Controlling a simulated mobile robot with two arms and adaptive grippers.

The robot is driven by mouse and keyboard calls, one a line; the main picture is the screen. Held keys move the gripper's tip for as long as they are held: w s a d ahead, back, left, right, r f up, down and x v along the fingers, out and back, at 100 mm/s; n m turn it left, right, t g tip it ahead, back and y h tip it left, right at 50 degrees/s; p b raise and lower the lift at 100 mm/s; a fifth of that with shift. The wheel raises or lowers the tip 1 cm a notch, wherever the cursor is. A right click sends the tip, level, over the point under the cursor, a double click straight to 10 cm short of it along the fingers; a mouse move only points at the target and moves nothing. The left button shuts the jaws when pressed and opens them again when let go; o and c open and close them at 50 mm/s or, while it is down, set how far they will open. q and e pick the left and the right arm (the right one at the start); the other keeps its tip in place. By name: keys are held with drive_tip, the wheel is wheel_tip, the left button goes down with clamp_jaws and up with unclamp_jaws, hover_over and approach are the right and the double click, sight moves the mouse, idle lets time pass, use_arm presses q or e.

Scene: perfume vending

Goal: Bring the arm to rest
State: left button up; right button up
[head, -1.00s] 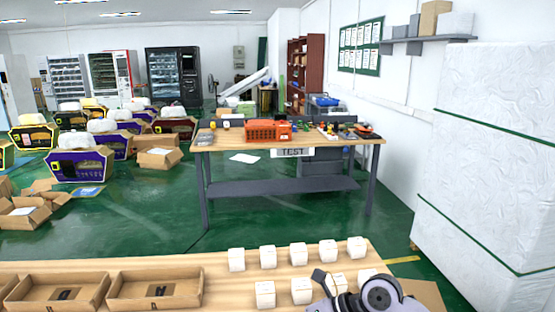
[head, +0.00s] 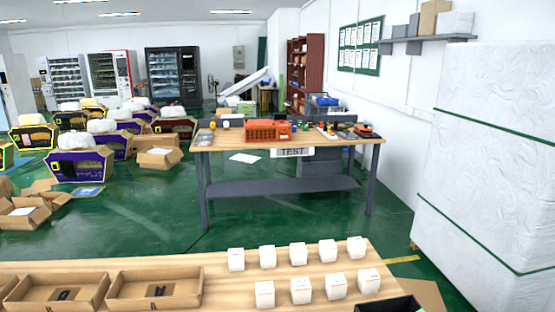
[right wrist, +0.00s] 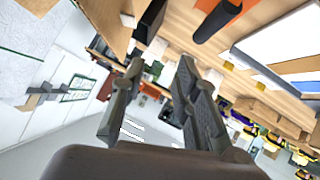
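My right gripper (right wrist: 160,68) shows in the right wrist view with its two dark fingers apart and nothing held between them. That view is strongly tilted, with the wooden table surface (right wrist: 265,22) along its top. Neither gripper shows in the head view, and no part of my arms is clearly seen there. My left gripper is in no view.
In the head view, white boxes (head: 301,291) stand in two rows on the near table (head: 225,285). Cardboard trays (head: 155,289) are at left, a black object (head: 390,305) at bottom right. Beyond stands a TEST table (head: 340,143) with an orange crate (head: 268,131).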

drive_tip(key=s+f+m+g+y, duration=0.1)
drive_tip(key=s+f+g, duration=0.3)
drive_tip(key=s, duration=0.4)
drive_tip(key=s+f+g+y, duration=0.1)
drive_tip(key=s+f+g, duration=0.25)
drive_tip(key=s, duration=0.45)
wheel_tip(320, 180, down, 29)
drive_tip(key=s+a+g+b, duration=0.1)
drive_tip(key=s+g+b, duration=0.1)
drive_tip(key=s+d+f+b, duration=0.1)
drive_tip(key=s+d+f, duration=0.2)
drive_tip(key=s+f, duration=1.4)
drive_tip(key=shift+f+g+h, duration=0.15)
drive_tip(key=shift+g+h, duration=0.15)
drive_tip(key=shift+g, duration=0.05)
drive_tip(key=shift+w+n, duration=0.1)
drive_tip(key=shift+n, duration=0.2)
